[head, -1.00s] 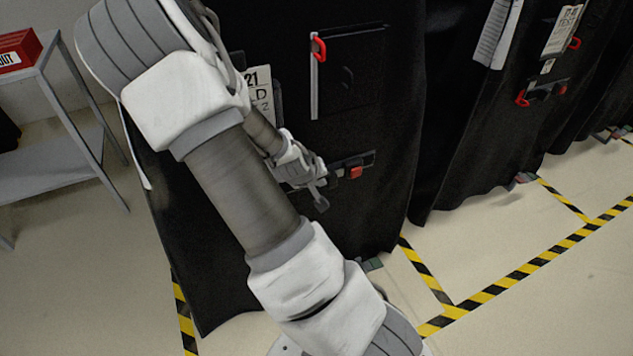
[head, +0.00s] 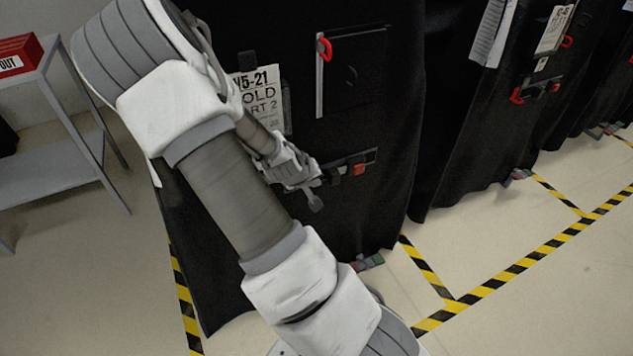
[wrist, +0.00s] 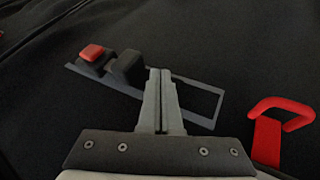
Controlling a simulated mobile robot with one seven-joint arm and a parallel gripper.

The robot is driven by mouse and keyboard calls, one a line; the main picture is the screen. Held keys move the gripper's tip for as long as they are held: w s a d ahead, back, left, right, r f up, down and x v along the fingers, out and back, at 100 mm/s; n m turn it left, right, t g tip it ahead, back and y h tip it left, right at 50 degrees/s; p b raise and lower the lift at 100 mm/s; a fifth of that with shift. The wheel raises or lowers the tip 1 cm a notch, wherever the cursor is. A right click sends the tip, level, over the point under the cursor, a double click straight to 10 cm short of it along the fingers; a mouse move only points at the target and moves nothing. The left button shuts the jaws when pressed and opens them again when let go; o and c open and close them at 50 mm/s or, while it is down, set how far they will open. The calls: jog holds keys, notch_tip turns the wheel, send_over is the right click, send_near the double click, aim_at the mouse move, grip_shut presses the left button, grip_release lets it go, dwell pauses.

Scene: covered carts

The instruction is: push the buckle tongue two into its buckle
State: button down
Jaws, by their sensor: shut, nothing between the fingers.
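On the black cart cover, the buckle (wrist: 92,54) is a black block with a red button, on a strap strip; in the head view its red part (head: 360,169) shows small. The buckle tongue two appears to be the black block (wrist: 126,68) just right of the buckle in the wrist view, very close to it. My gripper (wrist: 160,73) is shut and empty, its fingertips beside the tongue on the side away from the buckle. I cannot tell whether they touch the tongue. In the head view my gripper (head: 316,190) is small and partly covers the strip's left end.
A grey-edged strip (wrist: 203,98) runs right of the fingers. A red handle (wrist: 277,125) stands out near the gripper's right side. A paper label (head: 262,100) hangs behind my arm. A grey shelf (head: 60,180) stands left; taped floor lies right.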

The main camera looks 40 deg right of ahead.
jog(key=p+v, duration=0.5)
jog(key=v, duration=0.5)
jog(key=shift+w+a, duration=0.15)
jog(key=shift+a, duration=0.35)
